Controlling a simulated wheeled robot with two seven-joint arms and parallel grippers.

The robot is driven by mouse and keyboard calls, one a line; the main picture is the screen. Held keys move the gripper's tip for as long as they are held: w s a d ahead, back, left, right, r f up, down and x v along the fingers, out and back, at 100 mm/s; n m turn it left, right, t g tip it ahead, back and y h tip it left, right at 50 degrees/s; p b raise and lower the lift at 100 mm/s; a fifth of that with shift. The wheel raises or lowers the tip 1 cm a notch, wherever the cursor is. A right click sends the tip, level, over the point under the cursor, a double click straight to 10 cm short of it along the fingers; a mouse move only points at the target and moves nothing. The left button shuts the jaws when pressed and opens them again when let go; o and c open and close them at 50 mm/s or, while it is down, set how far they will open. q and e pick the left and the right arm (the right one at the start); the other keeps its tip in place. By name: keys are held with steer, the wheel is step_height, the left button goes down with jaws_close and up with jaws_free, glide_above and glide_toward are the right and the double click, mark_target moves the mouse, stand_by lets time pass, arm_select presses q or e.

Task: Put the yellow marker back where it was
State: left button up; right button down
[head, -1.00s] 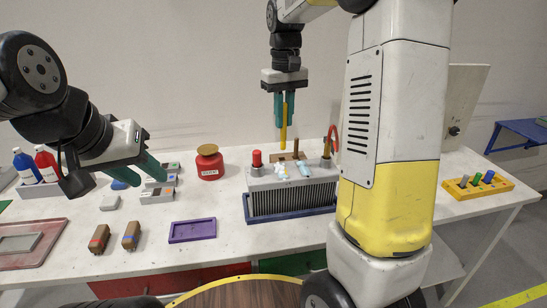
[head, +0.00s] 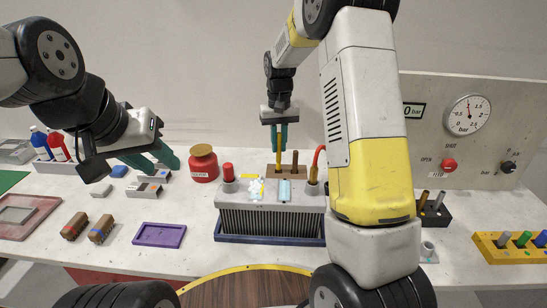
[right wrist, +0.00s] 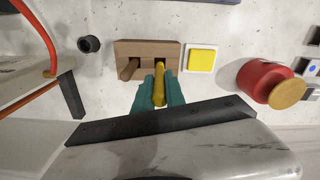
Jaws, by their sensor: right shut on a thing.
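My right gripper (head: 279,140) points down, shut on the yellow marker (head: 279,160), which is upright. Its lower end is at the wooden block (head: 299,172), behind the grey finned box. In the right wrist view, the marker (right wrist: 160,84) lies between the green fingers (right wrist: 159,92), its far end over a dark opening in the wooden block (right wrist: 147,47). I cannot tell whether the tip has entered. My left gripper (head: 152,160) is open and empty above the table's left part.
The finned box (head: 268,216) stands in front of the block. A red canister (head: 203,166) is to its left. A white tile with a yellow square (right wrist: 202,58) lies beside the block. A gauge panel (head: 460,130) stands at the right. A purple tray (head: 159,236) lies in front.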

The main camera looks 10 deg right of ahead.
mark_target(279, 162)
steer(key=shift+f, duration=3.05)
steer(key=shift+f, duration=0.1)
steer(key=c, duration=1.4)
jaws_free()
